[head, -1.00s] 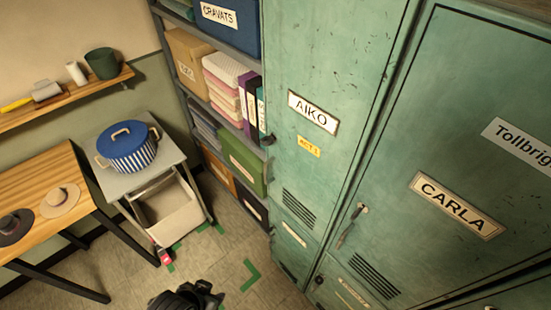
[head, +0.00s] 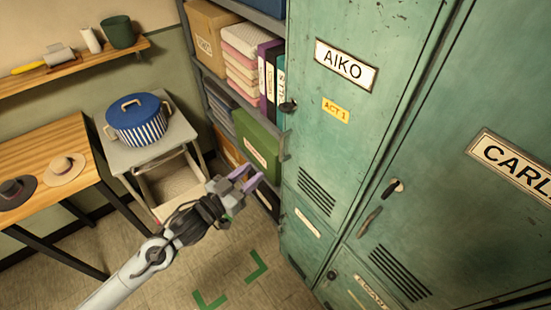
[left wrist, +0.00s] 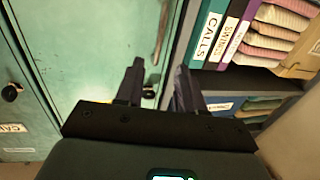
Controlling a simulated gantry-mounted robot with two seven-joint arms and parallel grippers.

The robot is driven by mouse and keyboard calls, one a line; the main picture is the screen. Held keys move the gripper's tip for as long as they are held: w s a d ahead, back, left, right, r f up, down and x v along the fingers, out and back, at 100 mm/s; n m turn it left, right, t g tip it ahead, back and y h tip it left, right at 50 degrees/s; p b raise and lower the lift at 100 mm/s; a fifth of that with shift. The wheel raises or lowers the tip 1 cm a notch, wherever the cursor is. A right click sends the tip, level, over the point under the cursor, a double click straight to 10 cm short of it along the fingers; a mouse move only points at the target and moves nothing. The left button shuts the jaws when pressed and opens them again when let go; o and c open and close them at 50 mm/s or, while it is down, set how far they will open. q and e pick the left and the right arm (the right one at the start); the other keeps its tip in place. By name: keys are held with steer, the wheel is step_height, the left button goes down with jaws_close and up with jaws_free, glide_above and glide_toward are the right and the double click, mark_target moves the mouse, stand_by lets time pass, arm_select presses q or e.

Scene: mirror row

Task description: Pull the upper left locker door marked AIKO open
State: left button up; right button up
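The green AIKO locker door (head: 365,120) is shut, with its name plate (head: 345,65) and a yellow ACT 1 label (head: 335,110). A dark catch (head: 288,106) sits at its left edge, beside the shelf. My left gripper (head: 248,181) is open and empty, in front of the lower shelf, lower left of that catch and apart from it. In the left wrist view its two fingers (left wrist: 158,85) are spread, with a slim handle (left wrist: 161,32) on the green locker front beyond them. My right gripper is not in view.
The CARLA door (head: 470,210) is shut, with a key and handle at its left. A shelf of boxes and binders (head: 268,75) adjoins the locker. A trolley (head: 120,155) with a blue pot and a wooden table (head: 50,155) stand at left. The floor has green marks.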

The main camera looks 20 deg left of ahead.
arm_select(q)
steer(key=p+x, duration=0.2)
steer(key=x, duration=0.8)
steer(key=shift+w, duration=0.2)
steer(key=shift+d, duration=0.1)
jaws_close()
